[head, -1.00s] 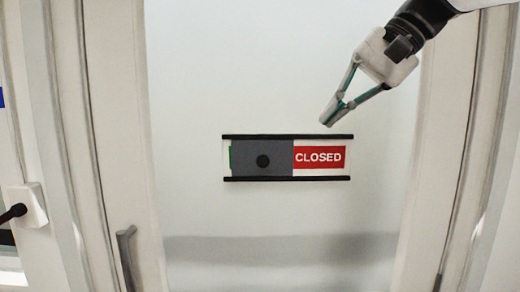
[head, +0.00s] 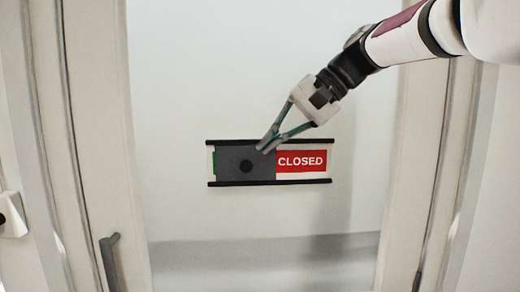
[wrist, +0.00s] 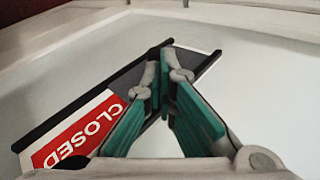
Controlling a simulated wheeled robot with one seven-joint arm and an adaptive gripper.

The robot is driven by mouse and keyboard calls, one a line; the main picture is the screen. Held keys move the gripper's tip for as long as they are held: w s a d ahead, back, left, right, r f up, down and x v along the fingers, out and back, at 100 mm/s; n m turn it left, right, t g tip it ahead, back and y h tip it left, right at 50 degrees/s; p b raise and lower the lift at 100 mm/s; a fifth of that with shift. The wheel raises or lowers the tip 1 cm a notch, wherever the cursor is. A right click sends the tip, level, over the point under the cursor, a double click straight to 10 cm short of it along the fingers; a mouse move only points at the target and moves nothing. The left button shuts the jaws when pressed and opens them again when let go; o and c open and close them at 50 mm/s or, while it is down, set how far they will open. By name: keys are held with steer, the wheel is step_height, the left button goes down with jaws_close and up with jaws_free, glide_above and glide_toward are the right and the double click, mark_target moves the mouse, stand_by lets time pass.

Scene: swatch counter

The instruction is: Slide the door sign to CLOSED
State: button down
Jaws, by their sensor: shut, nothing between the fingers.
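The door sign's black rails (head: 300,182) run across the pale door panel. Its grey slider (head: 232,160) with a round black knob (head: 246,166) covers the left part, with a thin green strip at its left edge. The red CLOSED panel (head: 302,161) shows on the right. My gripper (head: 265,148) is shut and empty, its fingertips overlapping the slider's upper right in the head view. In the wrist view my gripper (wrist: 165,58) hides part of the slider and the knob. I cannot tell whether the fingertips touch the slider.
A grey door handle (head: 112,262) is at the lower left of the door. Door frame posts stand on both sides. The door panel (head: 190,60) around the sign is flat and clear.

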mark_target(249, 151)
steer(key=shift+x, duration=1.5)
steer(key=shift+a+p, duration=0.55)
steer(key=shift+a, duration=0.55)
steer(key=shift+r, duration=0.1)
